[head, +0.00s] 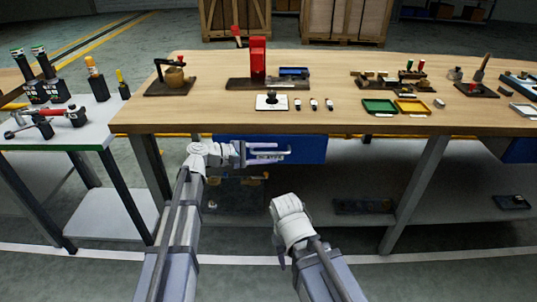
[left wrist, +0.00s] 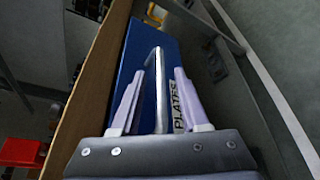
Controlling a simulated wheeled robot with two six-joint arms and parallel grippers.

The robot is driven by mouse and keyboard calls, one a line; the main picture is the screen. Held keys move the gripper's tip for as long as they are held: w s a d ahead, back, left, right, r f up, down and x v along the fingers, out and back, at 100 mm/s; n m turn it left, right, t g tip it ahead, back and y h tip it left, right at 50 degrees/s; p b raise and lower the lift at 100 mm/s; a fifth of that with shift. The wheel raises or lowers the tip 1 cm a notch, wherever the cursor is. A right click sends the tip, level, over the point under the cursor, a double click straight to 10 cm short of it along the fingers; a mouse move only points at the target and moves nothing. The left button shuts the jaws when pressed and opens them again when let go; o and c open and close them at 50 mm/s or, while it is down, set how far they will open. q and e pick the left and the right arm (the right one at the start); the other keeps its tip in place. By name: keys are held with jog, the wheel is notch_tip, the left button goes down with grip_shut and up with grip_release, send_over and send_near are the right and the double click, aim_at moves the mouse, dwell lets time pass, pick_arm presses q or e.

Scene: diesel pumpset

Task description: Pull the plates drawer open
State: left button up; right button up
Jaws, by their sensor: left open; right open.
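The plates drawer (head: 312,147) has a blue front under the wooden worktop, and it looks closed in the head view. Its front also fills the middle of the left wrist view (left wrist: 137,45), with a label reading PLATES (left wrist: 180,105). A pale bar handle (left wrist: 159,75) stands on it. My left gripper (head: 262,152) is at the drawer front, and in the left wrist view its open fingers (left wrist: 156,90) lie on either side of the handle. I cannot tell if they touch it. My right gripper (head: 281,262) is open, low in front of the bench, away from the drawer.
The wooden worktop (head: 210,122) overhangs the drawer and carries a red press (head: 258,60), a green tray (head: 379,107) and other parts. A lower shelf (head: 300,200) runs under the bench. A side table (head: 30,137) stands at left. The floor in front is clear.

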pick_arm(q)
grip_shut()
dwell(0.3)
dwell(1.1)
